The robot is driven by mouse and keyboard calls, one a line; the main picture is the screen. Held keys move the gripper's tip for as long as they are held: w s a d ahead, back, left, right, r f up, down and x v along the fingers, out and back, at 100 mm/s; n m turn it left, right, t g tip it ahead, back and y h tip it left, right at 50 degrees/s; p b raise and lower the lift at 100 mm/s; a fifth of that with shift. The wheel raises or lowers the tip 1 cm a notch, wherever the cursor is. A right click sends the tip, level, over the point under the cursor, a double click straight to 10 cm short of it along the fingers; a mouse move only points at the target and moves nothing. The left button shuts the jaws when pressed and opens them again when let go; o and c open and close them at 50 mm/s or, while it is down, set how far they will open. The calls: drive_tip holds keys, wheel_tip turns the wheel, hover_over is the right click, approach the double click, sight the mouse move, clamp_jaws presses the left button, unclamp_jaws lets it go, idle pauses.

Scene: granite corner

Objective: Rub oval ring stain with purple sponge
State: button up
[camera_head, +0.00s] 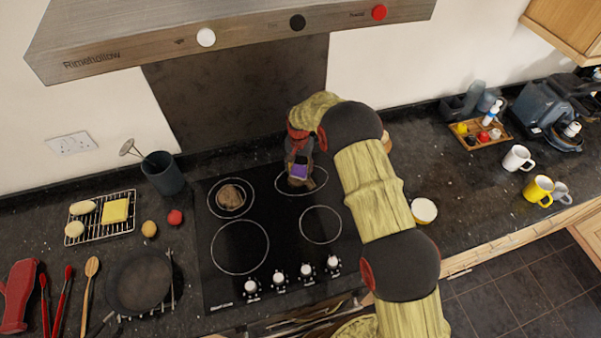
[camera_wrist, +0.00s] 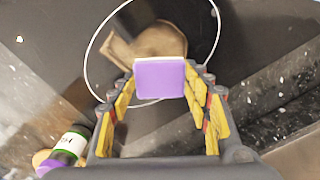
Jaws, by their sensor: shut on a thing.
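My gripper (camera_head: 299,172) is over the back right burner of the black hob (camera_head: 270,274), shut on the purple sponge (camera_head: 298,171). In the wrist view, the sponge (camera_wrist: 160,79) sits between the yellow-padded fingers of my gripper (camera_wrist: 163,88). Just beyond it, a brown stain (camera_wrist: 160,40) lies inside a white burner ring (camera_wrist: 92,45). The sponge overlaps the stain's near edge in this view; I cannot tell whether it touches the hob. Another brown stain (camera_head: 231,197) lies in the back left burner ring. The stain under my gripper is mostly hidden in the head view.
A dark pot (camera_head: 163,174), a rack (camera_head: 123,228) with yellow sponges and a pan (camera_head: 139,283) stand left of the hob. A white bowl (camera_head: 424,211), a wooden tray (camera_head: 480,143) and mugs (camera_head: 539,189) are on the right. The hood (camera_head: 240,35) hangs above.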

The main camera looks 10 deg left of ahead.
sight(311, 192)
drive_tip(key=shift+w+a+b, duration=0.35)
drive_tip(key=shift+w+b, duration=0.1)
drive_tip(key=shift+w, duration=0.25)
drive_tip(key=shift+w+a+b, duration=0.3)
drive_tip(key=shift+w+b, duration=0.15)
drive_tip(key=shift+w, duration=0.25)
drive_tip(key=shift+w+d+f+b, duration=0.1)
drive_tip(key=shift+w+d+b, duration=0.25)
drive_tip(key=shift+d, duration=0.4)
drive_tip(key=shift+s+d+p, duration=0.15)
drive_tip(key=shift+s+d, duration=0.2)
drive_tip(key=shift+s, duration=0.25)
drive_tip(key=shift+s+d+p, duration=0.15)
drive_tip(key=shift+s+d, duration=0.2)
drive_tip(key=shift+s, duration=0.25)
drive_tip(key=shift+s+d+f, duration=0.1)
drive_tip(key=shift+s+d, duration=0.3)
drive_tip(key=shift+s, duration=0.5)
drive_tip(key=shift+s+d+r, duration=0.1)
drive_tip(key=shift+s+d, duration=0.35)
drive_tip(key=shift+s, duration=0.4)
drive_tip(key=shift+s+d+f, duration=0.1)
drive_tip(key=shift+s+d, duration=0.3)
drive_tip(key=shift+s, duration=0.5)
drive_tip(key=shift+s+d+p, duration=0.25)
drive_tip(key=shift+s+d, duration=0.15)
drive_tip(key=shift+s, duration=0.45)
drive_tip(key=shift+s+d+p, duration=0.2)
drive_tip(key=shift+s+d, duration=0.2)
drive_tip(key=shift+s, duration=0.4)
